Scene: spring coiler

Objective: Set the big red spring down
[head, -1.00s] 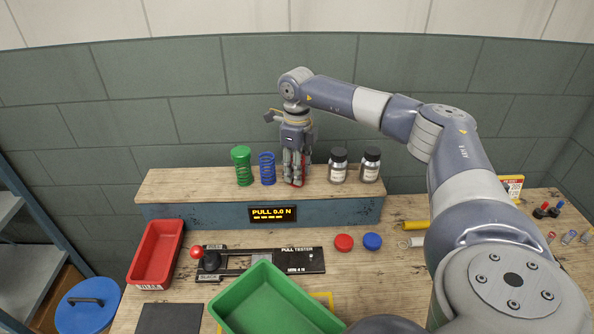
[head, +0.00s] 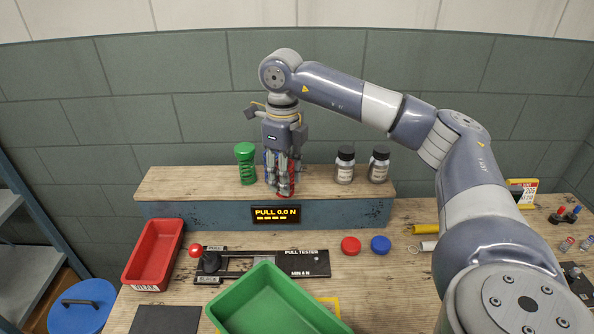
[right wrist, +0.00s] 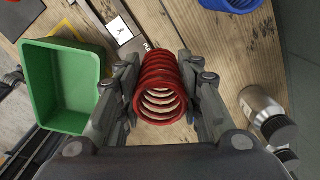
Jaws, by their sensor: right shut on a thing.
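My right gripper (head: 281,190) is shut on the big red spring (right wrist: 160,88), whose coils show between the fingers in the right wrist view. In the head view only slivers of the spring (head: 290,178) show among the fingers. It is low over the front part of the raised wooden shelf (head: 215,190); I cannot tell whether it touches the wood. A blue spring (right wrist: 235,4) stands close by and is mostly hidden behind my gripper in the head view. My left gripper is not in view.
A green spring (head: 245,164) stands left of my gripper, two dark-capped jars (head: 345,166) (head: 379,166) to its right. Below the shelf are a pull tester (head: 300,263), a green tray (head: 325,318), a red tray (head: 135,278) and red and blue caps (head: 351,245) (head: 381,244).

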